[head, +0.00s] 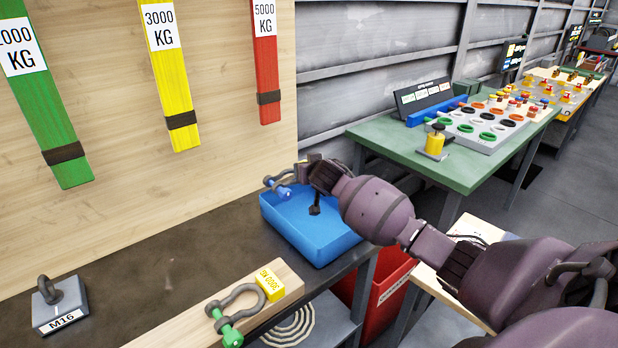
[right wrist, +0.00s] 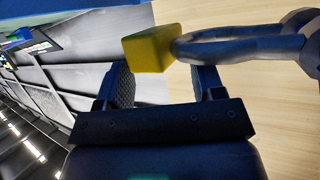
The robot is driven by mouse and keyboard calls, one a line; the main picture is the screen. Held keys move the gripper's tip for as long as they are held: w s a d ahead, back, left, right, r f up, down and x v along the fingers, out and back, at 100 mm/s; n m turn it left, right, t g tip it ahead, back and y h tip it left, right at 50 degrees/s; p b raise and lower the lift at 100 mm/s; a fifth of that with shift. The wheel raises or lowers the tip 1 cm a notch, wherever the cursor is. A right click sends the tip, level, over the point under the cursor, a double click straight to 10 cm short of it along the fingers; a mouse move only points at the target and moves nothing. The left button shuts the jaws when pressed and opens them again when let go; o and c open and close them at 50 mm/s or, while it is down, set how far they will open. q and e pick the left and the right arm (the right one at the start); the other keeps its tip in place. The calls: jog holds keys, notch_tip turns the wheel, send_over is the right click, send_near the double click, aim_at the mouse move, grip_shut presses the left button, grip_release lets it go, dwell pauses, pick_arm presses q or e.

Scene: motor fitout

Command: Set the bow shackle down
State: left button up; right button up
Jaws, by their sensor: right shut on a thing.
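My right gripper (head: 308,170) is shut on the bow shackle, at its yellow tag block. The shackle (head: 280,188) has a grey bow and a blue pin, and it shows above the far left corner of the blue tray (head: 318,246). I cannot tell whether it touches the tray. In the right wrist view the yellow block (right wrist: 150,48) sits between the fingertips, and the grey bow (right wrist: 235,46) reaches off to the right. My left gripper is not in view.
A green-pinned shackle (head: 237,300) with a yellow tag lies on a wooden board (head: 180,328) at the front. A grey M16 eye block (head: 62,312) stands at left. Slings hang on the wooden back panel (head: 110,130). A red bin (head: 385,285) stands beside the bench.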

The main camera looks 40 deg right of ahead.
jog(key=shift+f, duration=1.3)
jog(key=shift+f+b, duration=0.3)
jog(key=shift+f, duration=0.3)
jog(key=o, duration=1.3)
jog(key=shift+r, duration=0.8)
jog(key=p+v, duration=0.1)
jog(key=v, duration=0.5)
jog(key=p+v, duration=0.1)
jog(key=v, duration=0.5)
jog(key=shift+f, duration=0.25)
